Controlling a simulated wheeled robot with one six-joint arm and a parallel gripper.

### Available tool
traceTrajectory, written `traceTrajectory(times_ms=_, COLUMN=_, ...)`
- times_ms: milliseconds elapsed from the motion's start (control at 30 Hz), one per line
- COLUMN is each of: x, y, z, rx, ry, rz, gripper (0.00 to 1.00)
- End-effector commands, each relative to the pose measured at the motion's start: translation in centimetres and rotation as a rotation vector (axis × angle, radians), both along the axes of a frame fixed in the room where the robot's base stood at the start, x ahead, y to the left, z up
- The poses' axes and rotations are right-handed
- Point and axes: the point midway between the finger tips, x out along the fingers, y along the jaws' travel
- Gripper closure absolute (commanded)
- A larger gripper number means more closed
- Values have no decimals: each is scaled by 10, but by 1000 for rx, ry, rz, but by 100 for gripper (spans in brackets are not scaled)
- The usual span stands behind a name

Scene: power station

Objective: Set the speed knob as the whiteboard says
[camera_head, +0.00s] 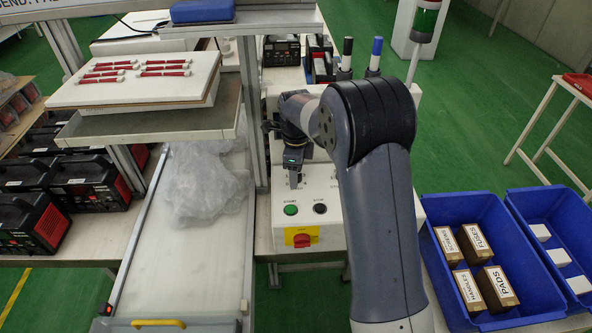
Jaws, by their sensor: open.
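A white control box (325,186) stands right of the conveyor. It has a green button (291,210), a black button (320,208) and, on its front, a red rotary switch (301,240) on a yellow plate. No knob clearly marked for speed can be made out; my arm and gripper cover part of the box top. My gripper (295,183) is open, pointing down over the box's upper left, above the green button. Whether it touches anything there cannot be told. Only the lower edge of a lettered white board (22,8) shows at the top left; its text is cut off.
A metal post (249,100) stands close left of my gripper. Crumpled clear plastic (205,185) lies on the conveyor (180,270). A raised shelf (150,125) carries a board with red-handled parts. Blue bins (530,290) with labelled boxes stand at right. Two pens (376,55) stand behind the box.

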Motion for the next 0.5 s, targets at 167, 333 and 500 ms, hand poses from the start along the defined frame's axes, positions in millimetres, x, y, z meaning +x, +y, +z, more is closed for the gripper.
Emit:
traceTrajectory(times_ms=167, x=1, y=0, z=21, rx=1, ry=-5, rz=0, gripper=46)
traceTrajectory(times_ms=333, x=1, y=0, z=56, rx=2, ry=-7, rz=0, gripper=46)
traceTrajectory(times_ms=500, x=1, y=0, z=87, rx=1, ry=-5, rz=0, gripper=46)
